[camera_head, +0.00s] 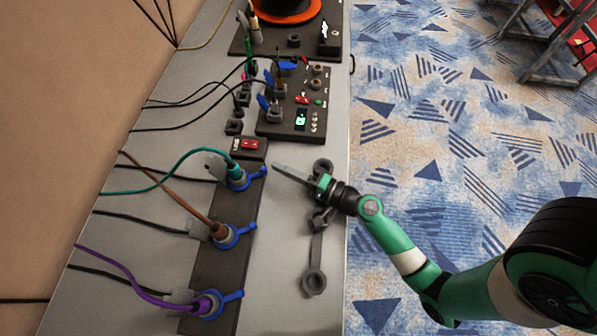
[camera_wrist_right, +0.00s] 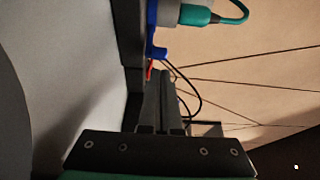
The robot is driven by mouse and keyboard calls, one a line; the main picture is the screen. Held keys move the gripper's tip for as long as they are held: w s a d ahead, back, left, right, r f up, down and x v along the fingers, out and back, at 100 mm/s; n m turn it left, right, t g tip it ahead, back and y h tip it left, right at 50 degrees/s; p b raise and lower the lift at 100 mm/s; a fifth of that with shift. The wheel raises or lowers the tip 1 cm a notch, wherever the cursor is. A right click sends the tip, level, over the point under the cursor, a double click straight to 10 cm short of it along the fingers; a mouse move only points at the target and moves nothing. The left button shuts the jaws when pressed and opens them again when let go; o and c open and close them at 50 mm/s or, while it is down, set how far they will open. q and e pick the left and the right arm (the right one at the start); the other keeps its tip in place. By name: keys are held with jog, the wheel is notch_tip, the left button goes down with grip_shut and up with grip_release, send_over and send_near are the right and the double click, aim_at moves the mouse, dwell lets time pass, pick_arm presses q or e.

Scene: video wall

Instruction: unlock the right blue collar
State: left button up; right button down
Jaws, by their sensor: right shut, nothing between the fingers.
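Three blue collars with lever handles sit on a dark strip (camera_head: 222,262), each around a cable plug. One collar (camera_head: 250,179) has a teal cable, one (camera_head: 236,236) a brown cable, one (camera_head: 222,301) a purple cable. I cannot tell from the picture which one the task calls right. My right gripper (camera_head: 276,168) is shut and empty, its fingers pointing left, just right of the teal-cable collar and apart from it. In the right wrist view, the shut fingers (camera_wrist_right: 161,105) lie below the blue collar (camera_wrist_right: 153,35) and the teal plug (camera_wrist_right: 195,15). My left gripper is not in view.
A red switch (camera_head: 249,144) is at the strip's far end. Beyond it stands a dark control panel (camera_head: 285,128) with knobs and plugs. Dark grey caps (camera_head: 314,283) on a strap lie on the grey table below my right gripper. Several cables run leftward.

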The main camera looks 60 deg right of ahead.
jog(key=shift+w, duration=1.25)
